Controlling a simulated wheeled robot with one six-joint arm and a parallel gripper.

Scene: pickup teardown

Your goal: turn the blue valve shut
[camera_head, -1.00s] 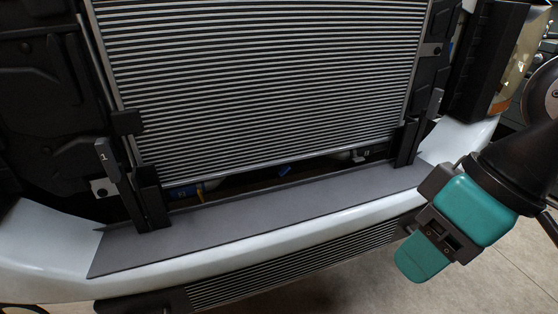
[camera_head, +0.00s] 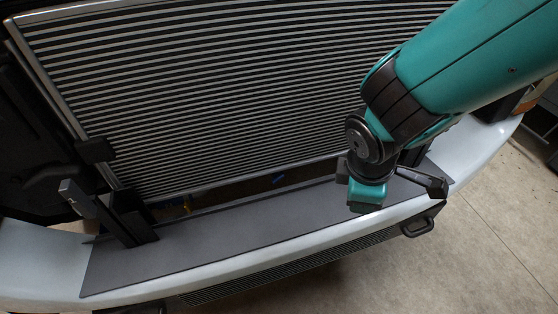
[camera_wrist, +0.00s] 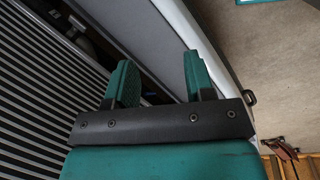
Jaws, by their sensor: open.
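A small blue piece (camera_head: 278,179) shows in the dark gap under the radiator in the head view. It may be the blue valve, but it is too small to tell its shape or handle position. My gripper (camera_head: 366,197) hangs over the right part of the grey ledge, to the right of the blue piece and apart from it. In the wrist view, my gripper (camera_wrist: 157,70) has its two teal fingers apart with nothing between them. No blue valve shows in the wrist view.
The finned radiator (camera_head: 240,90) fills the back. The grey ledge (camera_head: 200,251) and pale bumper (camera_head: 240,263) run in front of the gap. A dark upright latch (camera_head: 110,215) stands at the left, a dark handle (camera_head: 422,182) at the right. Open floor (camera_head: 480,240) lies at lower right.

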